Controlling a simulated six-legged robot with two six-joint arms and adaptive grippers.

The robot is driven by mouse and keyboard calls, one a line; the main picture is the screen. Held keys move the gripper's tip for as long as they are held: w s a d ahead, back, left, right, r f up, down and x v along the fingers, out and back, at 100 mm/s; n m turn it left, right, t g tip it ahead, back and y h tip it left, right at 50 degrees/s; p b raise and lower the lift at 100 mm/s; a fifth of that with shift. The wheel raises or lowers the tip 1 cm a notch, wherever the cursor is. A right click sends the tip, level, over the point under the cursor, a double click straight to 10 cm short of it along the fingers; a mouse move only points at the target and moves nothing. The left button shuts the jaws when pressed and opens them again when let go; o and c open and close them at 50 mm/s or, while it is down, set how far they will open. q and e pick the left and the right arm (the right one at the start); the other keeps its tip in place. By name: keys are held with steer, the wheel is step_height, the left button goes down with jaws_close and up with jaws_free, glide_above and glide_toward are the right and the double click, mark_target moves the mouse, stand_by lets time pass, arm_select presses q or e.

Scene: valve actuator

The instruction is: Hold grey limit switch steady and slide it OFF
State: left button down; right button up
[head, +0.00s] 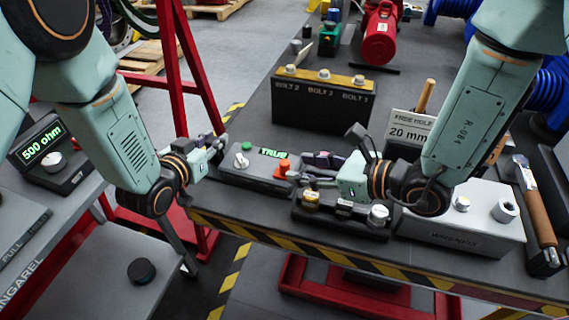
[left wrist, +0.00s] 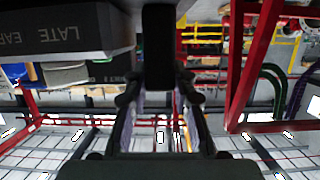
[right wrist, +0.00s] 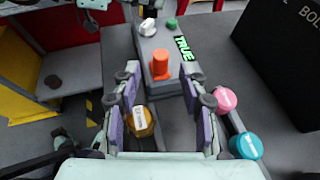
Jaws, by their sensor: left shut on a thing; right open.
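The grey limit switch (head: 258,177) lies on the dark table in the head view. It has a lit green TRUE display (head: 273,153) and an orange knob (head: 281,168), with a white knob at its far left end. My left gripper (head: 222,146) is at its left end, shut; in the left wrist view a dark block (left wrist: 158,50) shows between the fingers, and the exact contact is hard to see. My right gripper (right wrist: 158,77) is open and empty. In the right wrist view the orange knob (right wrist: 160,64) stands just beyond the gap between its fingertips, apparently untouched.
A black box with bolt labels (head: 322,98) stands behind the switch. A dark box with yellow and silver knobs (head: 340,212) lies in front of my right gripper. A white box (head: 462,230) is to the right. The striped table edge (head: 330,262) is near.

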mark_target(284, 163)
steer(key=shift+x, duration=2.9)
steer(key=shift+c, duration=0.6)
jaws_close()
